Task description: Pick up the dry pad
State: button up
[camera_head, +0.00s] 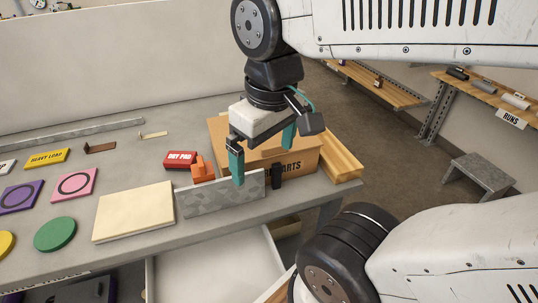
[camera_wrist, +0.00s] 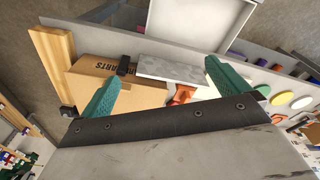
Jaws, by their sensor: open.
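A red block lettered "DRY PAD" (camera_head: 180,159) lies on the grey bench in the head view, left of an orange piece (camera_head: 202,172). A flat cream pad (camera_head: 133,211) lies nearer the bench's front edge, left of a grey metal plate (camera_head: 222,193). I cannot tell whether the lettering names this pad. My gripper (camera_head: 263,158) has teal fingers spread apart with nothing between them. It hangs over the cardboard parts box, right of the red block. The wrist view shows both fingers (camera_wrist: 160,74) apart, with the orange piece (camera_wrist: 182,95) beyond them.
The cardboard box (camera_head: 298,165) stands at the bench's right end, beside a wooden piece (camera_head: 342,158). A small black block (camera_head: 277,177) is by the plate. Purple, pink and green pieces lie left of the cream pad. An open white drawer (camera_head: 215,270) juts out below.

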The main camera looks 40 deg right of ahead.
aim_at(174, 160)
jog(key=u, duration=0.05)
jog(key=k, duration=0.5)
jog(key=z, duration=1.85)
jog(key=k, duration=0.6)
jog(key=u, duration=1.85)
jog(key=i, duration=1)
jog(key=z, duration=0.05)
